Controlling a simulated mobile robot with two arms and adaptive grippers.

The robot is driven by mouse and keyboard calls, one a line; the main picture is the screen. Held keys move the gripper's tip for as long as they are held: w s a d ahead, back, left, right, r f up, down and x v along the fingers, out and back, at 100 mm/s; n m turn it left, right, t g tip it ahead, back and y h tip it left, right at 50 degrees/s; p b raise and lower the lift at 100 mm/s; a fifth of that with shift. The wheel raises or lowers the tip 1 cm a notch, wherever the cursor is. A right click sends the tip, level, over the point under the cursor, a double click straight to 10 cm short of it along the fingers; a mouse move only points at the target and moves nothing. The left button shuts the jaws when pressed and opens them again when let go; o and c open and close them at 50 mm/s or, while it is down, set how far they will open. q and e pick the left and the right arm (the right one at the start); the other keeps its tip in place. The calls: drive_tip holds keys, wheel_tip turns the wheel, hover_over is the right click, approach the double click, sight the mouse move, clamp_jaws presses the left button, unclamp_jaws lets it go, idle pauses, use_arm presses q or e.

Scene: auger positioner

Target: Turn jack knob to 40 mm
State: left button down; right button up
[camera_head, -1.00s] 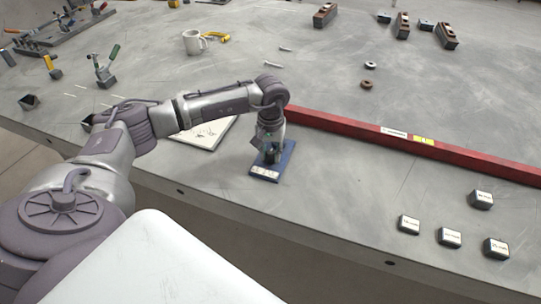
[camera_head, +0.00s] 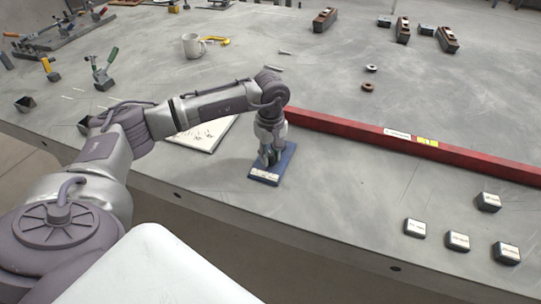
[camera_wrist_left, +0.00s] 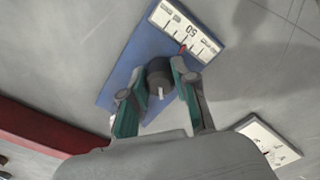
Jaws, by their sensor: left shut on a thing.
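The jack is a blue base plate (camera_head: 264,178) near the table's front edge, with a white scale strip along its front. In the left wrist view the blue plate (camera_wrist_left: 147,47) carries a dark round knob (camera_wrist_left: 158,72) with a pale pin in its face. The scale strip (camera_wrist_left: 186,30) shows "50" upside down and a red pointer near that number. My left gripper (camera_head: 268,160) points down over the plate; in the left wrist view its two fingers (camera_wrist_left: 160,90) are shut on the knob, one on each side. My right gripper is not in view.
A long red beam (camera_head: 440,150) lies just right of the jack. A white sheet with drawings (camera_head: 210,136) lies left of it. Several small labelled blocks (camera_head: 457,241) sit at the front right. A mug (camera_head: 193,45) stands farther back.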

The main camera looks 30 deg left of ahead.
sight(270, 154)
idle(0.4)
use_arm(q)
drive_tip(key=c, duration=0.9)
unclamp_jaws()
drive_tip(key=shift+r, duration=0.15)
wheel_tip(270, 154, up, 12)
drive_tip(key=shift+f, duration=0.1)
